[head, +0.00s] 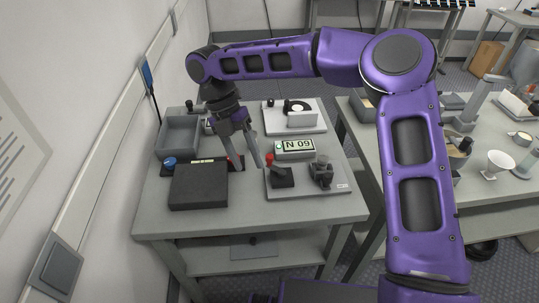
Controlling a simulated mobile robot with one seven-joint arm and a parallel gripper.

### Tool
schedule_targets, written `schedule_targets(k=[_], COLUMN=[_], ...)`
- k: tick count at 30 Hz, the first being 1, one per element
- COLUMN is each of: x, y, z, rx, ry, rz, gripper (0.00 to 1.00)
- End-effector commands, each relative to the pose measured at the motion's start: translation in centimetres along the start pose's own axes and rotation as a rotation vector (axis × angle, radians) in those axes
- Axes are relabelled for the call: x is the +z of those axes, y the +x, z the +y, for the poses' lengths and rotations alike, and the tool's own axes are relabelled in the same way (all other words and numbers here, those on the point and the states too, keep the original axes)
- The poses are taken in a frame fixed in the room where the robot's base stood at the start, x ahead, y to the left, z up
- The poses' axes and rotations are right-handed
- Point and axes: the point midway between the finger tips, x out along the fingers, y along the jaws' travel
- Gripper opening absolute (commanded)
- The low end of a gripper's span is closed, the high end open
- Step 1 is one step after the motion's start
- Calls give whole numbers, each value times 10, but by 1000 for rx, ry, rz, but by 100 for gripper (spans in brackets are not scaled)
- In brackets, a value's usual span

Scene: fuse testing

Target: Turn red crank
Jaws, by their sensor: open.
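A small device with a red knob (270,158) and a black body (282,178) sits on a light grey plate near the right of the table; it appears to be the red crank. My gripper (248,166) points down, just left of the red knob, with its two fingers apart and nothing visible between them. A second red part (237,163) shows by the left finger, partly hidden by it. I cannot tell whether either finger touches anything.
A dark box (199,186) stands front left, with a blue knob (169,161) behind it. A grey bin (178,136) is at the back left. A display reading "N 09" (297,146) stands behind the plate. A dark fixture (321,173) stands right of the crank. A second table is to the right.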

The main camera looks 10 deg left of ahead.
Motion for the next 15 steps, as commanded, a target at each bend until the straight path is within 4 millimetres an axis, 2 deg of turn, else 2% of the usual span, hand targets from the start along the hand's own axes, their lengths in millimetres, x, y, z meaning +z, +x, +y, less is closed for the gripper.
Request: schedule_targets(k=[3, 7, 11, 15], x=[-4, -4, 0, 8], y=[14, 23, 25, 18], z=[2, 0, -5, -13], rx=[-57, -95, -109, -88], ry=[352, 760, 1186, 1655], rz=[11, 11, 2, 0], gripper=[56, 56, 56, 56])
